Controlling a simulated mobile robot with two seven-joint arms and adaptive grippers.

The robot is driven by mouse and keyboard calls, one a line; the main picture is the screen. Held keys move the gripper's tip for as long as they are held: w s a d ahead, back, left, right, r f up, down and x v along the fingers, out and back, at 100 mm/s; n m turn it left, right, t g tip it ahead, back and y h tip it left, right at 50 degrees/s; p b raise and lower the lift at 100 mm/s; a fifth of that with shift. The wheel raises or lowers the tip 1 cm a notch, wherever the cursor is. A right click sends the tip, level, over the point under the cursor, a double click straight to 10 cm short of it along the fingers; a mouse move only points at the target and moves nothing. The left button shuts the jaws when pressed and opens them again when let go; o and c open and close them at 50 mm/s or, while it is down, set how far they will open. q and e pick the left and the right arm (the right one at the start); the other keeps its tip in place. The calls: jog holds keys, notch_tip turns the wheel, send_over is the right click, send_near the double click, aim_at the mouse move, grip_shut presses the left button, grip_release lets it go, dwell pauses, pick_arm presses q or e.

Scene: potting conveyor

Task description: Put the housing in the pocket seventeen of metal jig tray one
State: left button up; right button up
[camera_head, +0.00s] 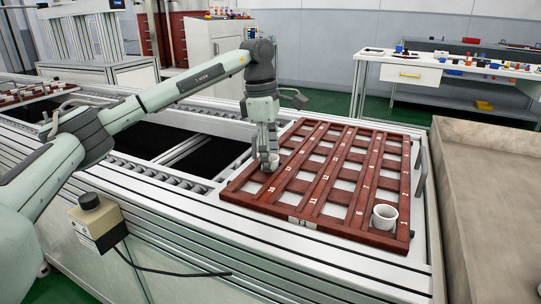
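The red-brown metal jig tray (235,193) lies on the conveyor, with rows of square pockets and white numbers on its bars. My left gripper (268,164) points down over the tray's left side. Its fingers are close together, seemingly shut on a small pale housing (273,162) that sits low at a pocket there; the fingers partly hide it, and I cannot tell whether it rests on the pocket floor. A white cup-shaped housing (385,217) stands upright at the near right corner pocket, by number 1. My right gripper is not in view.
A brown-grey surface (490,200) lies at the right. Another tray (35,93) sits far left. A white workbench (450,68) with small parts stands behind. Many tray pockets are empty.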

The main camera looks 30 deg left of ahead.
pick_arm(q)
jog(key=shift+s+f, duration=0.15)
jog(key=shift+f, duration=0.05)
dwell(0.3)
jog(key=shift+r, duration=0.15)
jog(key=r, duration=0.4)
jog(key=shift+a+p, duration=0.25)
jog(key=shift+p, duration=0.1)
notch_tip(320, 180, up, 9)
jog(key=a, duration=0.1)
jog(key=shift+p, duration=0.35)
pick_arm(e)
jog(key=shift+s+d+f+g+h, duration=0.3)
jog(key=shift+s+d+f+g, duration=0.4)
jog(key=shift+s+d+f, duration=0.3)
